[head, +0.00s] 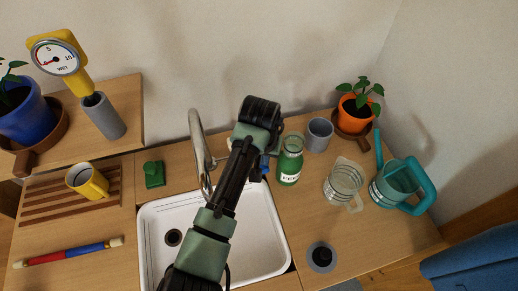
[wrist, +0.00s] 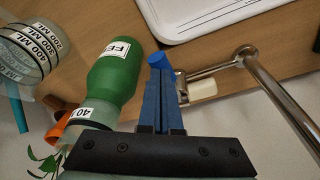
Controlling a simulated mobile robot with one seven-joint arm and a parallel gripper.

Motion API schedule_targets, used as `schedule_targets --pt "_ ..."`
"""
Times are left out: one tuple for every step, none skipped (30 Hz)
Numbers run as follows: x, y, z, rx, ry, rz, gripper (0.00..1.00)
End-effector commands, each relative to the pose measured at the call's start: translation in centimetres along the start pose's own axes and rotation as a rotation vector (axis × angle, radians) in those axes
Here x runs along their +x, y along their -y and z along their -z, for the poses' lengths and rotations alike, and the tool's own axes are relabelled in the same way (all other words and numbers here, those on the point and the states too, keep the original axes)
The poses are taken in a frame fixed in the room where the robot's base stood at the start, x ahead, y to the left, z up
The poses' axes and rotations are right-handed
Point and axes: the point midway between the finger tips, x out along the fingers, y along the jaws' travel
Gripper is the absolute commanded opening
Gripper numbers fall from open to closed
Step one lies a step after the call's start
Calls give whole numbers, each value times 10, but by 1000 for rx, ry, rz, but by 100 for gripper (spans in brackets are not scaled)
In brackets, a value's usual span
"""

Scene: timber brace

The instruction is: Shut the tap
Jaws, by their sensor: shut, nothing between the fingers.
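The tap (head: 200,150) is a chrome gooseneck standing at the back edge of the white sink (head: 166,264). In the wrist view, the tap's pipe (wrist: 285,103) slants across the right side, and a short chrome bar (wrist: 212,69) reaches from it toward my fingertips. My gripper (wrist: 158,84) is shut and empty, beside the tap and near the green bottle. In the head view, my arm hides part of the tap and sink. I cannot make out running water.
The green bottle (head: 289,161) stands close to my gripper, also in the wrist view (wrist: 115,70). A grey cup (head: 319,134), orange plant pot (head: 354,116), clear measuring jug (head: 343,183) and teal watering can (head: 397,181) stand right. A green block (head: 154,174) lies left of the tap.

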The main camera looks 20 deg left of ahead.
Motion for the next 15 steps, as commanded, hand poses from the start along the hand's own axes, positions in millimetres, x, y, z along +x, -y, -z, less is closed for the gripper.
schedule_targets --pt "4 0 -1 0 1 0 0" --pt "2 0 0 0 0 0 0" --pt "1 0 0 0 0 0 0" --pt "0 0 0 0 0 0 0" --pt "-1 0 0 0 0 0 0" --pt "-3 0 1 0 0 0 0" --pt "-5 0 1 0 0 0 0" --pt "-8 0 2 0 0 0 0" --pt "-12 0 2 0 0 -1 0" --pt "-15 0 3 -1 0 -1 0" --pt "-18 0 4 -1 0 -1 0" --pt "-22 0 4 -1 1 -1 0" --pt "-25 0 5 -1 1 -1 0" --pt "-28 0 5 -1 1 -1 0" --pt "-31 0 6 0 1 -1 0"
